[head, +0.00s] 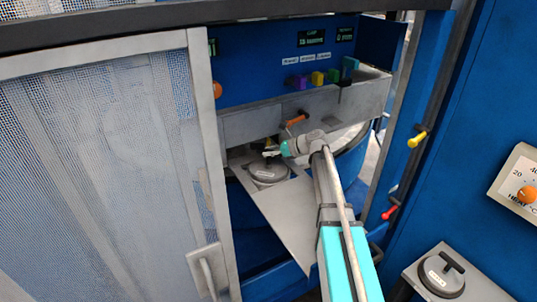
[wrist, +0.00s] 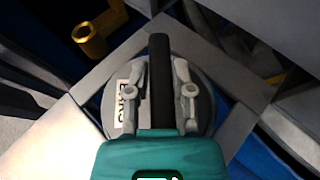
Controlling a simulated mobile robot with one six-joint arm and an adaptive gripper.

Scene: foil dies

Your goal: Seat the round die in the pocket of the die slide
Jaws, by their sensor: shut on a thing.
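A round grey die (head: 268,173) is at the die slide (head: 300,215), a pale flat plate inside the machine's open bay. In the wrist view the die (wrist: 203,110) has a black bar handle (wrist: 160,50) and a pale label with dark letters. My gripper (wrist: 162,80) is shut on the handle, one finger on each side. It also shows in the head view (head: 272,154), just above the die. Blue shows in gaps beside the die, between pale slide edges. The die covers what lies beneath, so I cannot tell whether it is in the pocket or above it.
A second round die (head: 442,272) with a dark handle rests on a shelf at the lower right. A mesh door (head: 100,160) stands left of the bay. A blue panel with coloured buttons (head: 318,78) is above. A brass tube (wrist: 90,38) shows in the wrist view.

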